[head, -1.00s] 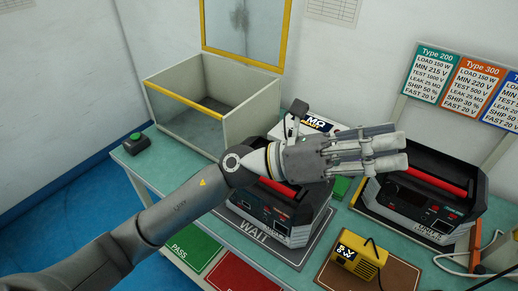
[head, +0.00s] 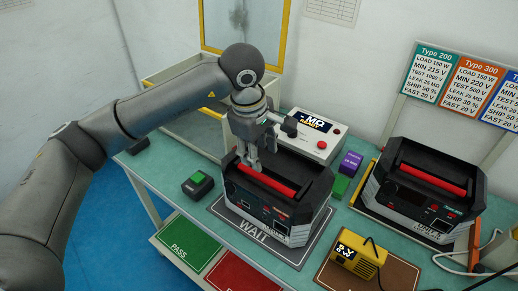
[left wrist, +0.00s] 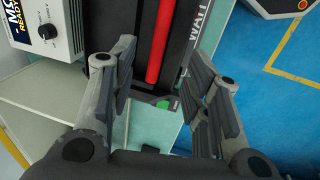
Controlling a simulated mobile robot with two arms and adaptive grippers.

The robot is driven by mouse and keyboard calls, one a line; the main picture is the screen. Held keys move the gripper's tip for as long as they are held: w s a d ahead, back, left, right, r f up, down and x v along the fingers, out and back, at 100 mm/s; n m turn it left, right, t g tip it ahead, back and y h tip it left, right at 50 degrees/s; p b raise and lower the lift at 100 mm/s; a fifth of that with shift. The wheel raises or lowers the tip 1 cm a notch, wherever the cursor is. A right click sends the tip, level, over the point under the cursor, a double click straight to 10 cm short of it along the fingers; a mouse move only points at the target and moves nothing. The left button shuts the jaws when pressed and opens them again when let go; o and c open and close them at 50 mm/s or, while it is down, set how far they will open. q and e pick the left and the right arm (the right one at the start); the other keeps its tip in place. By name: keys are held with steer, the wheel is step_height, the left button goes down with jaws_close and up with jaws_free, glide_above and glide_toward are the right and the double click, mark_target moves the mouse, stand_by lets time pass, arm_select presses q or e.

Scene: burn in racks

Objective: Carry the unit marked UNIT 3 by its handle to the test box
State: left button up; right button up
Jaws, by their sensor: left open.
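A black and grey unit with a red handle (head: 266,182) stands on the WAIT mat (head: 299,257). A similar unit (head: 425,190) stands at the right; I cannot surely read either unit's marking. My left gripper (head: 250,165) is open and points down at the left end of the nearer unit's handle. In the left wrist view, the red handle (left wrist: 159,42) runs between the spread fingers (left wrist: 165,75); contact cannot be told. The test box (head: 163,88), open with its yellow-framed lid raised, is at the back left, partly hidden by my arm. My right gripper is not in view.
A white instrument (head: 318,135) stands behind the nearer unit. A green-topped button box (head: 197,185) is at its left. A yellow meter (head: 358,258) sits on a brown mat at the front. Purple (head: 350,161) and green blocks lie between the units.

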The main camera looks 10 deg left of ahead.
mark_target(263, 177)
arm_select(q)
steer(key=f+p, duration=0.1)
steer(key=f, duration=0.2)
steer(key=w+f+p, duration=0.1)
steer(key=f, duration=0.1)
steer(key=f+p, duration=0.1)
steer(key=f, duration=0.2)
steer(key=shift+w+d+f, duration=0.3)
steer(key=shift+f, duration=0.05)
steer(key=shift+w+f, duration=0.2)
steer(key=shift+f, duration=0.7)
